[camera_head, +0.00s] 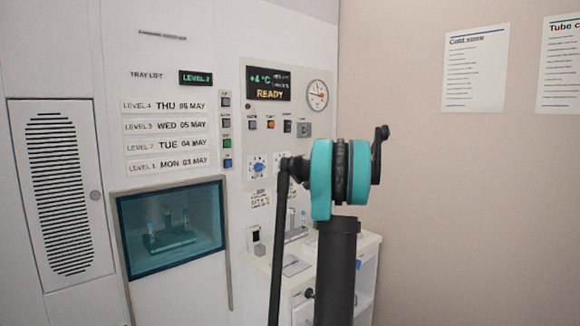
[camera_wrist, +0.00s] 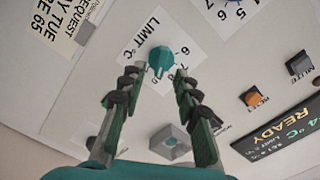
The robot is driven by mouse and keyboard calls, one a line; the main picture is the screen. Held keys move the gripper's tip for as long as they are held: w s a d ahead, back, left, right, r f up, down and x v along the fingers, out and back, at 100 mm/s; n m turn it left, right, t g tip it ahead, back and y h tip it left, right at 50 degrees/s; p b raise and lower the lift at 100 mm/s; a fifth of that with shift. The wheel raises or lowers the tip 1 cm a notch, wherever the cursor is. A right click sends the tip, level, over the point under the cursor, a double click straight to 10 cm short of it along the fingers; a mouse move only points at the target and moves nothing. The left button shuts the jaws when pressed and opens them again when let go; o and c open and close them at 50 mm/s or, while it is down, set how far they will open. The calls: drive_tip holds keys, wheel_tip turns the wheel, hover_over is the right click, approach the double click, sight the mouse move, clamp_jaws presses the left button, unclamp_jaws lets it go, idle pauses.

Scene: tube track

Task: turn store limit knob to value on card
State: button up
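The store limit knob (camera_wrist: 161,58) is teal and sits on a white plate marked LIMIT °C in the wrist view. My gripper (camera_wrist: 156,76) is open, with its two dark fingertips apart on either side of the knob's near end; contact cannot be seen. A narrow part of the knob points down in the picture, but its exact reading is unclear. The figures 6 and 7 show, others are partly covered. A card (camera_wrist: 62,22) with REQUEST and TUE is cut off at upper left. In the head view my gripper (camera_head: 285,165) is at the panel and hides the knob.
A blue dial (camera_head: 258,167) is left of my gripper. Above are a READY display (camera_head: 269,84), a round gauge (camera_head: 317,95) and several buttons. A white counter (camera_head: 370,245) stands below, and a glazed tray lift window (camera_head: 172,225) is at left.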

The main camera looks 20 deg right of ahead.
drive_tip(key=v, duration=0.9)
drive_tip(key=shift+s, duration=0.1)
drive_tip(key=s+a+f+n+g, duration=0.2)
drive_tip(key=s+a+f+g, duration=0.2)
drive_tip(key=s+a+f, duration=0.55)
drive_tip(key=s+a+f+n+g, duration=0.35)
drive_tip(key=a+f, duration=0.85)
drive_tip(key=a, duration=0.4)
drive_tip(key=s+a+f+n+g+h, duration=0.1)
drive_tip(key=s+a+f+g+h, duration=0.1)
drive_tip(key=s+f, duration=0.8)
drive_tip(key=s+a+f+n+g+h, duration=0.1)
drive_tip(key=s+a+f+g+h, duration=0.1)
drive_tip(key=s+f, duration=0.8)
drive_tip(key=s+g+h, duration=0.1)
drive_tip(key=s+h, duration=0.1)
drive_tip(key=s, duration=0.5)
drive_tip(key=shift+a+n, duration=0.1)
drive_tip(key=shift+n, duration=0.15)
